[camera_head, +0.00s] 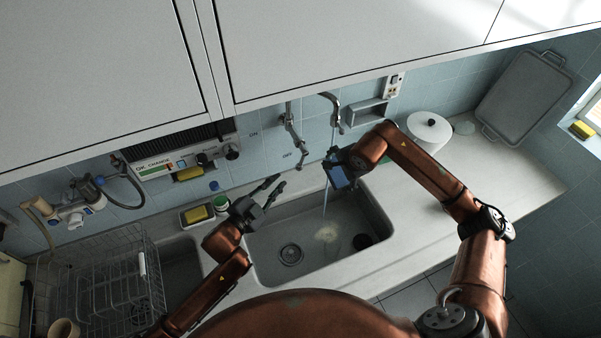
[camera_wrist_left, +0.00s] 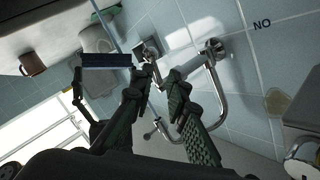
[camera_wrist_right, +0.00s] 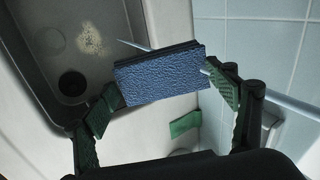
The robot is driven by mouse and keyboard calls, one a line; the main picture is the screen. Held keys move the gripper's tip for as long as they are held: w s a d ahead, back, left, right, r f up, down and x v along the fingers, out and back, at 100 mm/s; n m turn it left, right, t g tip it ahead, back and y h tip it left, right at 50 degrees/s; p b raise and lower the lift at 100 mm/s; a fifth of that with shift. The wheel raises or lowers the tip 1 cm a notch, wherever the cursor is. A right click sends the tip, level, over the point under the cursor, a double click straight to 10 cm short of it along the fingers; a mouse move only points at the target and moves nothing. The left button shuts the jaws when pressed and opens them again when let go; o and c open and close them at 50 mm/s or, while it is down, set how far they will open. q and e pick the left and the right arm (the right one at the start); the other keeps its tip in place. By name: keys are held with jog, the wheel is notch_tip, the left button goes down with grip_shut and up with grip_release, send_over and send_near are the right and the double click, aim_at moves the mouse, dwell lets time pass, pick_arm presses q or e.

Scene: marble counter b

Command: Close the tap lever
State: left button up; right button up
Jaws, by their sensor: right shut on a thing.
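The chrome tap is on the tiled wall; its handle part (camera_head: 292,122) is left of the curved spout (camera_head: 331,103). In the left wrist view the chrome tap pipework (camera_wrist_left: 221,90) is beyond the fingers. A thin water stream (camera_head: 332,139) falls from the spout into the grey sink (camera_head: 262,262). My left gripper (camera_head: 277,187) is open and empty over the sink's back left, below the tap; its fingers (camera_wrist_left: 160,84) are spread. My right gripper (camera_head: 338,172) is shut on a blue sponge (camera_wrist_right: 160,74), held over the sink beside the stream. The sponge also shows in the head view (camera_head: 338,177).
A wire dish rack (camera_head: 100,280) stands at left. A sponge tray (camera_head: 197,215) and small bottles are behind the sink. Wall cabinets overhang. "ON" and "OFF" labels mark the wall.

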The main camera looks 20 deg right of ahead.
pick_arm(q)
jog(key=a+m, duration=0.1)
jog(key=m+h, duration=0.1)
jog(key=m, duration=0.1)
jog(key=w+a+f+m, duration=0.1)
jog(key=shift+a+m+g+h, duration=0.3)
jog(key=shift+a+m, duration=0.05)
jog(key=shift+m, duration=0.05)
jog(key=c, duration=0.3)
jog(key=a+m, duration=0.1)
jog(key=m, duration=0.1)
jog(key=s+a+f+m+g+h, duration=0.1)
jog(key=m, duration=0.2)
jog(key=a+m+g+h, duration=0.1)
jog(key=a+m, duration=0.1)
jog(key=shift+s+f, duration=0.25)
jog(key=shift+s, duration=0.05)
grip_shut()
jog(key=w+d+m+g, duration=0.1)
jog(key=w+d, duration=0.4)
jog(key=d, duration=0.7)
jog(key=shift+w+h, duration=0.25)
jog(key=shift+h, duration=0.15)
jog(key=shift+f, duration=0.1)
